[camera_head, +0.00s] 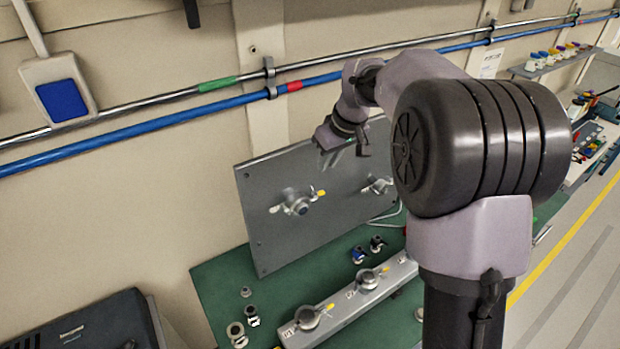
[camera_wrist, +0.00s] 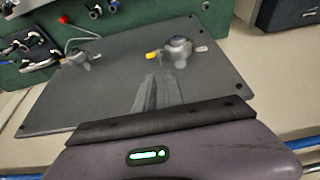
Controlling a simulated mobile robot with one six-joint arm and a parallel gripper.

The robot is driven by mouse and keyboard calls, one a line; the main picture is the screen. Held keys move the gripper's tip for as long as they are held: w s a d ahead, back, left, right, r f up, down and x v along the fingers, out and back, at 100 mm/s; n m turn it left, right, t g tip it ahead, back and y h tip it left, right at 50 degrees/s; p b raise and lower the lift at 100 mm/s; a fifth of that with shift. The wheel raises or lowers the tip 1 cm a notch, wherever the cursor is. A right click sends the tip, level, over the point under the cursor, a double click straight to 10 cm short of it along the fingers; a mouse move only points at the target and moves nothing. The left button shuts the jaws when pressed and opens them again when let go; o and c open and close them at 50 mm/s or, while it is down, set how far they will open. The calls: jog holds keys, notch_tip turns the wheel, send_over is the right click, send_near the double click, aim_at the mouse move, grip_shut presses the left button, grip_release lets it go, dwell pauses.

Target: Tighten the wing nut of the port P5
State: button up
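A grey tilted panel (camera_head: 270,235) carries two clamped ports. The left port (camera_head: 297,203) has a yellow-tipped part on its right side. The right port (camera_head: 377,185) is partly hidden by my arm. No port label is readable on the panel, so I cannot tell which is P5. My gripper (camera_head: 329,160) is near the panel's upper edge, apart from both ports and empty. In the wrist view my gripper's fingers (camera_wrist: 155,76) point towards the panel (camera_wrist: 110,105), close together. The nearer port with the yellow tip (camera_wrist: 179,47) is beyond them, and the other port (camera_wrist: 78,60) is left.
Below the panel, a grey rail (camera_head: 345,305) with two more clamped fittings lies on a green bench mat (camera_head: 215,285). Small loose fittings (camera_head: 240,330) stand beside it. A blue pipe (camera_head: 140,129) runs along the wall behind. A dark case (camera_head: 85,325) is at lower left.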

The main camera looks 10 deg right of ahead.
aim_at(314, 189)
jog(key=p+x, duration=0.1)
jog(key=x, duration=1.2)
jog(key=shift+w+d+f, duration=0.1)
jog(key=shift+w, duration=0.05)
grip_shut()
dwell(0.6)
